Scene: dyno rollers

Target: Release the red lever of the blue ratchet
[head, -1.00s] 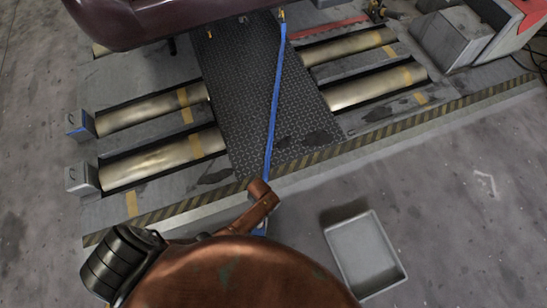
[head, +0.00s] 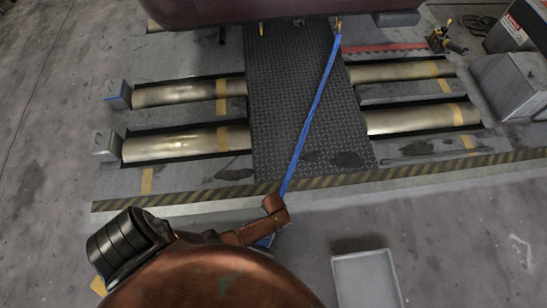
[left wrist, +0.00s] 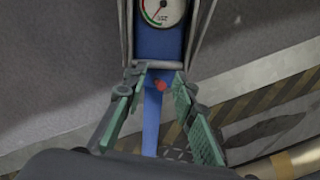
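The blue ratchet strap (head: 312,115) runs from under the dark red vehicle body (head: 250,12) down to the front edge of the roller bed. In the head view, a small blue part (head: 266,241) at its lower end is mostly hidden behind copper-brown parts. In the left wrist view, the blue body (left wrist: 158,44) carries a round gauge (left wrist: 161,10), with the strap (left wrist: 152,125) continuing below it. The small red lever (left wrist: 161,86) shows between the green-padded fingers of my left gripper (left wrist: 161,80). These fingers are spread apart, and contact cannot be told. My right gripper is not in view.
Metal rollers (head: 180,146) lie either side of the dark tread plate (head: 285,75). A striped edge (head: 420,168) borders the bed. A grey tray (head: 366,282) lies on the floor in front. Grey boxes (head: 508,86) stand at the right. Floor around the tray is clear.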

